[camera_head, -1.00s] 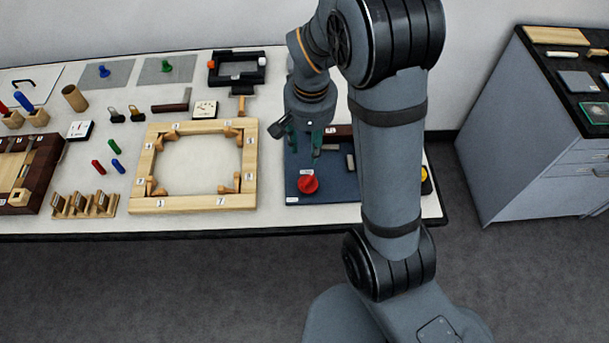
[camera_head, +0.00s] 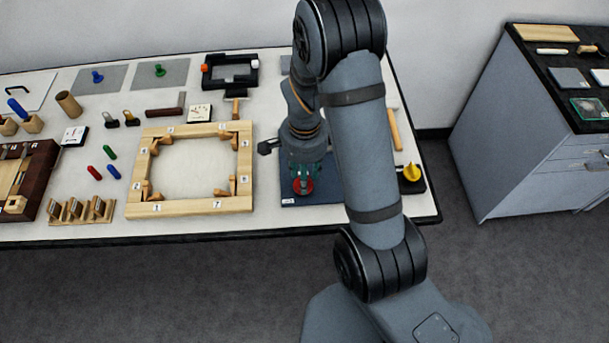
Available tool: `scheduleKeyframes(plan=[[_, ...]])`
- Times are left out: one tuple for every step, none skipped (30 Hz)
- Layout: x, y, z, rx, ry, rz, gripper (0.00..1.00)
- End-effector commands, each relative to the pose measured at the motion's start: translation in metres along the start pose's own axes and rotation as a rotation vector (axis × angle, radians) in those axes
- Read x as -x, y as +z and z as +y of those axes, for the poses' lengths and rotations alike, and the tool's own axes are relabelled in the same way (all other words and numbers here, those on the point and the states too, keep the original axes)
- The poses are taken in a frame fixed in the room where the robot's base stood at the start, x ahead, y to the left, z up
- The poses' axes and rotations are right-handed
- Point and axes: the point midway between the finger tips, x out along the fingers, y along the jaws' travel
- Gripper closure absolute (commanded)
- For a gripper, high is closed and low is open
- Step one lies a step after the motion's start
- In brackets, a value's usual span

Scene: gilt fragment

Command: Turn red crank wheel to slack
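The red crank wheel (camera_head: 303,188) is on the dark blue board (camera_head: 289,200) near the front edge of the table, right of the wooden frame. My gripper (camera_head: 303,182) points down directly over the wheel, with its green-tinted fingers at or around the wheel's upper part. The fingers hide part of the wheel. I cannot tell whether they touch it or how far apart they are. My arm hides the right part of the board.
A wooden frame (camera_head: 190,207) with corner clamps lies just left of the board. A yellow knob on a black base (camera_head: 411,175) stands right of my arm. A wooden-handled tool (camera_head: 395,130) lies behind it. A grey cabinet (camera_head: 520,130) stands at the right.

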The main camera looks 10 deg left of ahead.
Motion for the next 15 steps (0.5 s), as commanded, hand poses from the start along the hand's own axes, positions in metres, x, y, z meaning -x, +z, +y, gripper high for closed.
scheduleKeyframes(plan=[[-0.0045,0.0005,0.0005,0.0,0.002,-0.002,0.65],[-0.0067,0.0005,0.0005,0.001,0.002,-0.001,0.65],[-0.0089,0.0002,0.0001,0.002,0.0,0.0,0.65],[-0.0103,0.0003,0.0001,0.002,0.0,0.0,0.65],[-0.0114,0.0003,0.0001,0.002,0.0,0.0,0.65],[-0.0124,0.0003,0.0001,0.002,0.0,0.0,0.65],[-0.0128,0.0003,0.0,0.002,0.0,0.0,0.65],[-0.013,0.0002,-0.0001,0.002,0.0,0.001,0.65],[-0.013,0.0002,-0.0002,0.002,-0.001,0.001,0.65],[-0.013,0.0001,-0.0002,0.002,-0.001,0.001,0.65],[-0.0129,0.0001,-0.0002,0.002,-0.001,0.001,0.65],[-0.0129,0.0001,-0.0002,0.002,-0.001,0.001,0.65],[-0.0128,0.0001,-0.0002,0.002,-0.001,0.001,0.65],[-0.0128,0.0001,-0.0002,0.002,-0.001,0.001,0.66],[-0.0128,0.0001,-0.0002,0.002,-0.001,0.001,0.68]])
